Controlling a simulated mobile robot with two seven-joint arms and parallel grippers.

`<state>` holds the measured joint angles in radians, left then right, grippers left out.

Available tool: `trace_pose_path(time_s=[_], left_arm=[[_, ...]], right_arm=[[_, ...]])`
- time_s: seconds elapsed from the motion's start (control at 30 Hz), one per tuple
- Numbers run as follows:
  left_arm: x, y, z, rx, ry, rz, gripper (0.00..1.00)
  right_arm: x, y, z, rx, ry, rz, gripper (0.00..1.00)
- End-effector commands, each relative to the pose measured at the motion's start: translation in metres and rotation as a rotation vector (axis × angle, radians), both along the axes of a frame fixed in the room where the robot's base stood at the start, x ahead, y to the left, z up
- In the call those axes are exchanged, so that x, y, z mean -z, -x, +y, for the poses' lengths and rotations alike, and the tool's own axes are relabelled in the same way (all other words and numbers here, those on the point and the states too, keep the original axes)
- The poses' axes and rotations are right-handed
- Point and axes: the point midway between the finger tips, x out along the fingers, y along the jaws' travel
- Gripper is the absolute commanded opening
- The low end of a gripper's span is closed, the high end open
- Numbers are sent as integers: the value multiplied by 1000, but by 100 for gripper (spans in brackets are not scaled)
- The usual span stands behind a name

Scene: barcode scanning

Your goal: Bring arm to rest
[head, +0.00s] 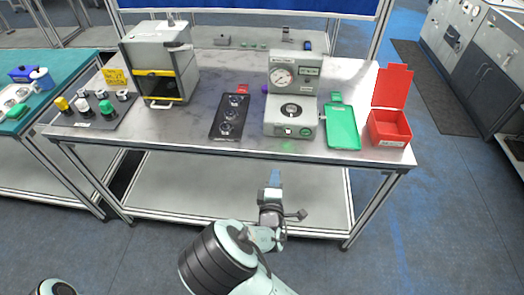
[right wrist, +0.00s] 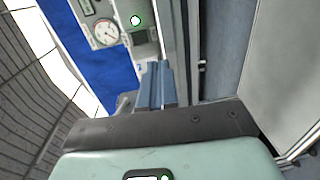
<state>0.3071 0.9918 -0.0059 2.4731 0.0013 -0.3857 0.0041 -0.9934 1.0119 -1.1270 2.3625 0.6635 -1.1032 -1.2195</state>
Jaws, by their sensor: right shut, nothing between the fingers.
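My right gripper (head: 274,180) is shut and empty in the head view. It is in front of the metal table (head: 180,134), below the level of its front edge in the picture, and apart from everything on it. Its closed blue fingers (right wrist: 156,86) also show in the right wrist view, with nothing between them. Only a small part of my left arm (head: 55,287) shows at the bottom left of the head view; the left gripper is not seen.
On the table stand a grey box with a yellow-edged opening (head: 160,60), a black tray (head: 231,116), a gauge device (head: 292,98), a green tray (head: 343,127) and an open red box (head: 389,128). A knob panel (head: 92,110) is at left. The floor in front is clear.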

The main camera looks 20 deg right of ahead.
Motion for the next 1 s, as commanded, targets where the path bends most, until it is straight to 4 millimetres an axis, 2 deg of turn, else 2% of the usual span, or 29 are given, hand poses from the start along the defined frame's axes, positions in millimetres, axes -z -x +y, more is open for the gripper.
trace_pose_path(time_s=[0.17, 0.27, 0.37, 0.43, 0.5, 0.57, 0.6, 0.73, 0.83, 0.9, 1.0], left_arm=[[0, 0, 0, 0, 0, 0, 43], [0, 0, 0, 0, 0, 0, 43], [0, 0, 0, 0, 0, 0, 43], [0, 0, 0, 0, 0, 0, 43], [0, 0, 0, 0, 0, 0, 43], [0, 0, 0, 0, 0, 0, 43], [0, 0, 0, 0, 0, 0, 43], [0, 0, 0, 0, 0, 0, 43], [0, 0, 0, 0, 0, 0, 43], [0, 0, 0, 0, 0, 0, 43], [0, 0, 0, 0, 0, 0, 43]], right_arm=[[1, 0, 0, 0, -1, 2, 0], [15, 3, -4, 9, -32, 29, 0], [54, 15, -12, 38, -131, 105, 0], [96, 32, -19, 78, -245, 184, 0], [143, 57, -22, 137, -391, 275, 0], [182, 83, -21, 203, -527, 350, 0], [206, 102, -18, 254, -621, 398, 0], [272, 172, 7, 464, -950, 548, 0], [302, 223, 39, 652, -1201, 641, 0], [311, 250, 64, 779, -1357, 690, 0], [313, 275, 95, 933, -1533, 739, 0]])
